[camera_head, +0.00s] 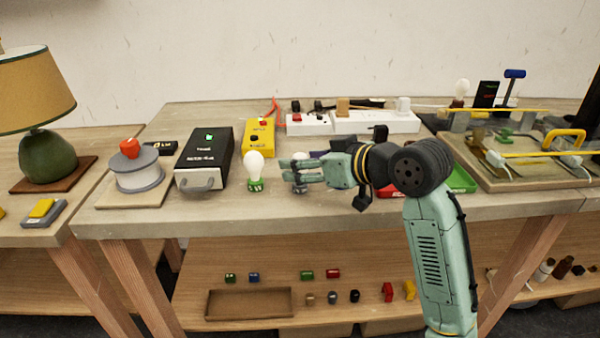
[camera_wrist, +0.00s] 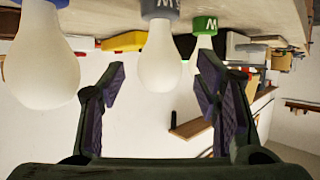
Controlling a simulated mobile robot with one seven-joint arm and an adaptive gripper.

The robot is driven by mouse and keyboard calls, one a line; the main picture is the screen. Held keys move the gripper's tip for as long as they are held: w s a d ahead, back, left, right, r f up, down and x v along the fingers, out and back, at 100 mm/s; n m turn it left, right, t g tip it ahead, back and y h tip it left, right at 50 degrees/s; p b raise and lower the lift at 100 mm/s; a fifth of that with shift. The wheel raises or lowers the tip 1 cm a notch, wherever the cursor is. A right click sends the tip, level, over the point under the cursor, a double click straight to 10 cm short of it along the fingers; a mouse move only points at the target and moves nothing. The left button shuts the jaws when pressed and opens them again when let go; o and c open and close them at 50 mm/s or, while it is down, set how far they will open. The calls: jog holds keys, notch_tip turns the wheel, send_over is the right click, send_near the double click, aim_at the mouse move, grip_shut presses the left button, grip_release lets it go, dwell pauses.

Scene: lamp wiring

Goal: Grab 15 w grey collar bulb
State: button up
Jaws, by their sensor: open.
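In the wrist view, which shows the scene upside down, a white bulb with a grey collar (camera_wrist: 160,50) is centred ahead of my gripper (camera_wrist: 160,70). The two fingers are spread, one on each side of it in the picture; I see no contact. A green-collar bulb (camera_wrist: 205,35) stands behind it to the right. Another white bulb (camera_wrist: 42,68) is large and near at the left, its collar mostly cut off. In the head view, the green-collar bulb (camera_head: 254,166) stands just left of my gripper (camera_head: 291,174), which largely hides the other bulbs.
A black tester box (camera_head: 205,158) and a yellow box (camera_head: 259,138) stand behind and left on the workbench (camera_head: 330,209). A white power strip (camera_head: 375,122) lies at the back. A green tray (camera_head: 462,180) is right of my arm. The bench front is mostly clear.

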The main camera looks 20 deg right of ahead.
jog(key=shift+x, duration=0.95)
jog(key=c, duration=1.3)
